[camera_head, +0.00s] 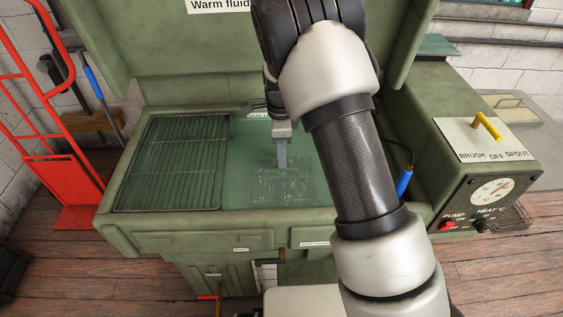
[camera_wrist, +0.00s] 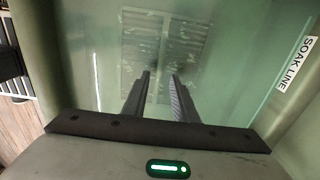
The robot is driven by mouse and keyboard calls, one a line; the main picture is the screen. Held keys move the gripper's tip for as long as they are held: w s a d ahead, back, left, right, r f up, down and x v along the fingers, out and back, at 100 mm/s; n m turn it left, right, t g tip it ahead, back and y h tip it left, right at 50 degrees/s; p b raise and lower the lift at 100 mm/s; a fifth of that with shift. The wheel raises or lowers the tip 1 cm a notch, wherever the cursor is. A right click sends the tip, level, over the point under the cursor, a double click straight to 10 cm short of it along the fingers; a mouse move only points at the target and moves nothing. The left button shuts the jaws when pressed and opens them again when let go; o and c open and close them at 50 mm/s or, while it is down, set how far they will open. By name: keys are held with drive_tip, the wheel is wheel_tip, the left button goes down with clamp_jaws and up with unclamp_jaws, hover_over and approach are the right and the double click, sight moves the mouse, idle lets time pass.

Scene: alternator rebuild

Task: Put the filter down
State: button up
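The filter (camera_head: 290,190) is a flat, pale slatted panel that looks submerged in the green fluid of the wash tank (camera_head: 320,221), right of the wire rack. In the wrist view the filter (camera_wrist: 138,48) lies beyond my fingertips, its outline blurred by the fluid. My gripper (camera_head: 282,165) points down over the filter at the fluid. In the wrist view my gripper (camera_wrist: 161,76) has its two fingers apart with nothing seen between them. I cannot tell whether the fingertips touch the filter.
A wire rack (camera_head: 174,165) covers the tank's left side. A "SOAK LINE" label (camera_wrist: 296,64) marks the tank wall. A blue-handled brush (camera_head: 404,180) is at the right edge, and a control box (camera_head: 492,191) stands farther right. A red hand truck (camera_head: 75,185) stands at left.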

drive_tip(key=s+d+r+n+t, duration=0.1)
drive_tip(key=s+d+r+n, duration=0.2)
drive_tip(key=r, duration=0.5)
drive_tip(key=s+d+r+n+y, duration=0.1)
drive_tip(key=s+r+n, duration=0.1)
drive_tip(key=s+r, duration=0.35)
drive_tip(key=s+d+r+n+t, duration=0.1)
drive_tip(key=s+d+r+n, duration=0.15)
drive_tip(key=r, duration=0.75)
drive_tip(key=s+d+r+n+t, duration=0.1)
drive_tip(key=s+d+n, duration=0.1)
drive_tip(key=s+n, duration=0.3)
drive_tip(key=s+d+r+n+t, duration=0.2)
drive_tip(key=s+n, duration=0.3)
drive_tip(key=s, duration=0.7)
drive_tip(key=shift+d+r+t+h+p, duration=0.25)
drive_tip(key=shift+d+t+h+p, duration=0.05)
drive_tip(key=shift+d+h+p, duration=0.1)
drive_tip(key=shift+r+n, duration=0.1)
drive_tip(key=shift+n, duration=0.15)
